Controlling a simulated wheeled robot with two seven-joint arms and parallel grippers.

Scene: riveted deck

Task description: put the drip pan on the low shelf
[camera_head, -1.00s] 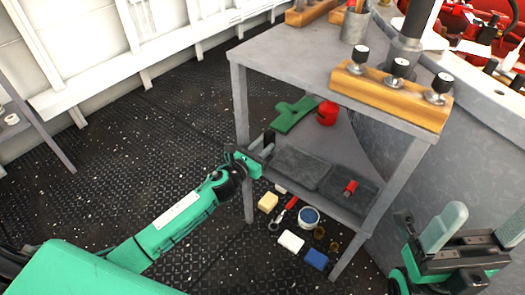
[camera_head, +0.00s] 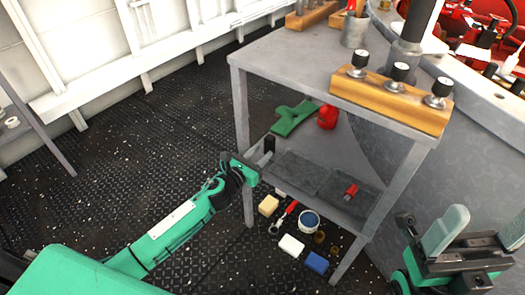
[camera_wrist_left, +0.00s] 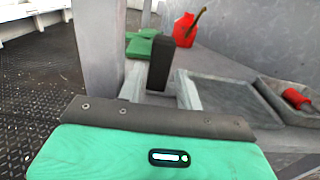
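The drip pan, a shallow dark grey tray (camera_head: 298,172), appears to lie flat on the low shelf (camera_head: 318,147) of a grey metal stand; it also shows in the left wrist view (camera_wrist_left: 225,105). A dark upright block (camera_wrist_left: 160,62), looking like its handle, stands at its left end. My left gripper (camera_head: 262,166) is at the shelf's left opening, just short of this block. In the left wrist view its two pale fingers (camera_wrist_left: 160,88) are apart, with the block beyond and between them. My right gripper (camera_head: 478,238) is open and empty at the lower right.
A second grey tray holding a red item (camera_head: 351,191) sits right of the pan. A green piece (camera_head: 292,118) and a red can (camera_head: 327,117) are behind. A stand leg (camera_wrist_left: 102,50) is close left of my gripper. Several small items lie on the floor below.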

